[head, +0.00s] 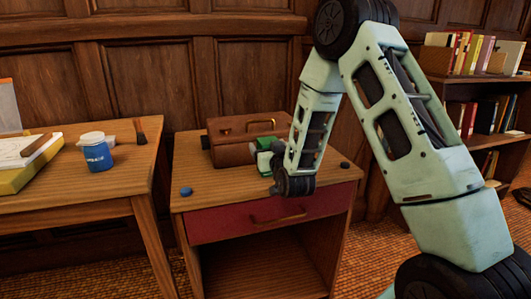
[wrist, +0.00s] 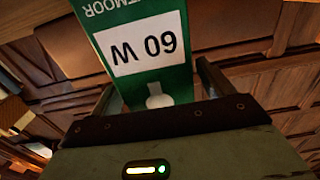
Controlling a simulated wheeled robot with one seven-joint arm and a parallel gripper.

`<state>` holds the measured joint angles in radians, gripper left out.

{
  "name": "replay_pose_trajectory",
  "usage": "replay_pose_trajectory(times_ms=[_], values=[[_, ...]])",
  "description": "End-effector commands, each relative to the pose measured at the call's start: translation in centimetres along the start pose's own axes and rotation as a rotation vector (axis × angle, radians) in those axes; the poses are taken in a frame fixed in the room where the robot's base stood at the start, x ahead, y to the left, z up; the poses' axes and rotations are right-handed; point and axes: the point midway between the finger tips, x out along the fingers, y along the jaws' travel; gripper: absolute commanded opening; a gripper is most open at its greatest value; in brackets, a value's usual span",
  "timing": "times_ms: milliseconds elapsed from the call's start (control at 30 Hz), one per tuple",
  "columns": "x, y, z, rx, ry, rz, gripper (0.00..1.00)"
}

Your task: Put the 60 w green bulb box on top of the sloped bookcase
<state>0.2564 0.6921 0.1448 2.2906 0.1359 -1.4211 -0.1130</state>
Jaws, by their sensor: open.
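The green 60 W bulb box (head: 265,144) is on the small wooden cabinet, beside a brown case, partly hidden by my arm. In the wrist view the bulb box (wrist: 140,45) fills the upper middle, its white label upside down. My gripper (head: 277,153) is at the box. In the wrist view my gripper (wrist: 157,88) is open, with one finger at each side of the box. Whether the fingers touch it is unclear. A dark wooden bookcase (head: 464,92) stands at the right, partly behind my arm; books stand on its top.
The cabinet (head: 200,207) also bears a blue lump (head: 186,191) and a dark lump (head: 345,165). A table (head: 130,186) at the left holds a blue jar (head: 95,152), a brush and a yellow book.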

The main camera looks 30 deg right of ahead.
Motion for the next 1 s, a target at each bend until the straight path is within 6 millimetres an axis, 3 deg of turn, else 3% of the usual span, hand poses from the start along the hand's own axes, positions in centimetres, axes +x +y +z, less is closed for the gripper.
replay_pose_trajectory(times_ms=[200,367,467,733,1000], values=[[0.0,0.0,0.0,0.000,0.000,0.000,0.77],[0.0,0.0,0.0,0.000,0.000,0.000,0.33],[0.0,0.0,0.0,0.000,0.000,0.000,0.28],[0.0,0.0,-0.7,0.000,0.002,0.000,0.28],[0.0,-0.1,-5.8,-0.001,0.006,-0.001,0.28]])
